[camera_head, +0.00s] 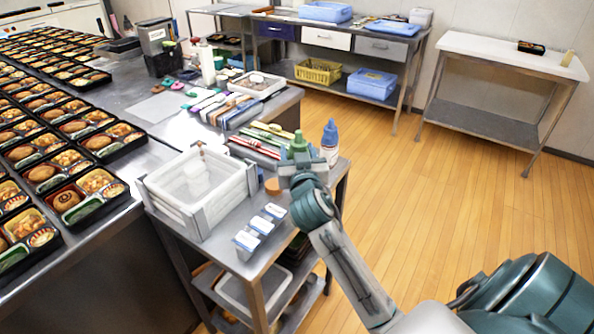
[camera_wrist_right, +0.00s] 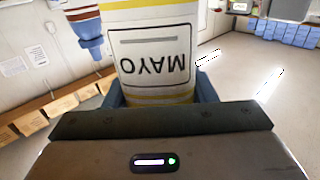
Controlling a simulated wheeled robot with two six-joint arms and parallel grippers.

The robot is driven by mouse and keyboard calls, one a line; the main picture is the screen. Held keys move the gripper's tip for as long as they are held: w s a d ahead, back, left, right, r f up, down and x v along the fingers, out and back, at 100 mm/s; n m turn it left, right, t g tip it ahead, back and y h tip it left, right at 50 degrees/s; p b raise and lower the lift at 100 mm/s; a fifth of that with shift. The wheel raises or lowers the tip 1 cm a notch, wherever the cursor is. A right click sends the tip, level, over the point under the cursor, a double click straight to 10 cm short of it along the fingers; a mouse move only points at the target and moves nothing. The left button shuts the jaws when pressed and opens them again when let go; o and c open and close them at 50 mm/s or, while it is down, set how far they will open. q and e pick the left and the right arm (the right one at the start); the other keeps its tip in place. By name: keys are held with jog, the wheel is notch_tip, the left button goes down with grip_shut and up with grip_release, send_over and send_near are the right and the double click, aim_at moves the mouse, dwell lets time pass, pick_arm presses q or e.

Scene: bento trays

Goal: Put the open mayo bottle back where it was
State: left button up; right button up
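The mayo bottle (camera_wrist_right: 152,55) is white with yellow bands and a MAYO label that reads upside down in the right wrist view. It fills the space between the blue fingers of my right gripper (camera_wrist_right: 160,92), which touch it on both sides. In the head view my right gripper (camera_head: 300,170) is at the small cart's right end. The bottle is mostly hidden there; a green tip (camera_head: 298,143) shows just behind the gripper, and I cannot tell whose it is. An orange round cap (camera_head: 272,186) lies on the cart. My left gripper is out of view.
A blue-capped bottle (camera_head: 330,141) stands close to the right of my gripper. A white bin (camera_head: 196,188) and small white-and-blue packs (camera_head: 260,225) are on the cart (camera_head: 220,240). Bento trays (camera_head: 80,203) line the left table. The wooden floor at right is clear.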

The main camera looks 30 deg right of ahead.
jog(key=f, duration=0.4)
jog(key=shift+w+d+f, duration=0.1)
jog(key=shift+w, duration=0.15)
jog(key=shift+s+f, duration=0.1)
jog(key=shift+f, duration=0.25)
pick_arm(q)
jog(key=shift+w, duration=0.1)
pick_arm(e)
jog(key=o, duration=0.6)
jog(key=shift+f, duration=0.1)
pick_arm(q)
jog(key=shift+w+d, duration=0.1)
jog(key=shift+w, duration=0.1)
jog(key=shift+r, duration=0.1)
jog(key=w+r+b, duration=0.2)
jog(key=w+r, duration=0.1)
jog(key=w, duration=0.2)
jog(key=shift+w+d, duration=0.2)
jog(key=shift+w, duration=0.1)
pick_arm(e)
jog(key=shift+v, duration=6)
